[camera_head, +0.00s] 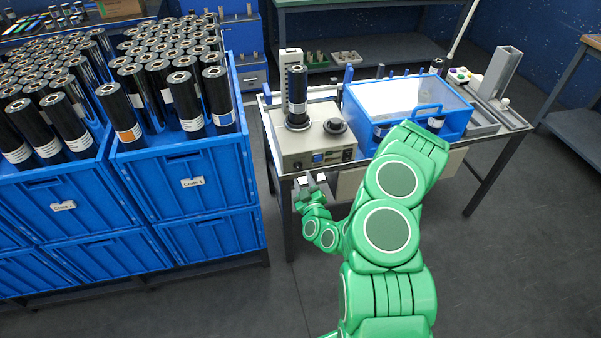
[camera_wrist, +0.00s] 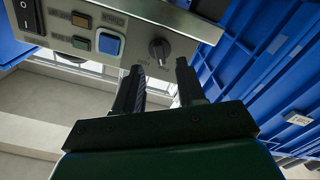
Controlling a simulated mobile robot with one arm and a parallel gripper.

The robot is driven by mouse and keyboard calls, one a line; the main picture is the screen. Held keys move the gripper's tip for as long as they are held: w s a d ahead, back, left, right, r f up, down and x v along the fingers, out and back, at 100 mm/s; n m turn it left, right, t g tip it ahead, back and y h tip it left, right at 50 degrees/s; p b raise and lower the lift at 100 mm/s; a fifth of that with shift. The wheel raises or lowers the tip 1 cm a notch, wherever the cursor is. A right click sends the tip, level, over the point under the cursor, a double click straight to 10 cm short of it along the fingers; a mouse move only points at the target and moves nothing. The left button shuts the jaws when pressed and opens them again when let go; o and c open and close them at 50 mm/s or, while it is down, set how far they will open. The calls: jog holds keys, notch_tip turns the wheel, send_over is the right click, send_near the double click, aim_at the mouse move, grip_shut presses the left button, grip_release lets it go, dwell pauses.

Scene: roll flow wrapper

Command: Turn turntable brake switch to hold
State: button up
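The grey control box (camera_head: 312,140) stands at the left end of the bench, with a black roll (camera_head: 297,85) upright on its turntable. In the wrist view its front panel carries a dark rotary knob (camera_wrist: 159,50), which I take to be the brake switch. My gripper (camera_head: 311,180) is below and in front of the panel. In the wrist view my gripper (camera_wrist: 158,85) is open and empty, its fingertips either side of the knob's line and apparently short of it.
Left of the knob are a square blue button (camera_wrist: 110,43), small orange and green buttons, and a black rocker switch (camera_wrist: 27,15). Blue crates (camera_head: 190,165) full of rolls stand close on the left. A blue-framed clear-lidded machine (camera_head: 400,100) is to the right.

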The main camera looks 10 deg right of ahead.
aim_at(299, 169)
jog(key=shift+w, duration=2.45)
grip_shut()
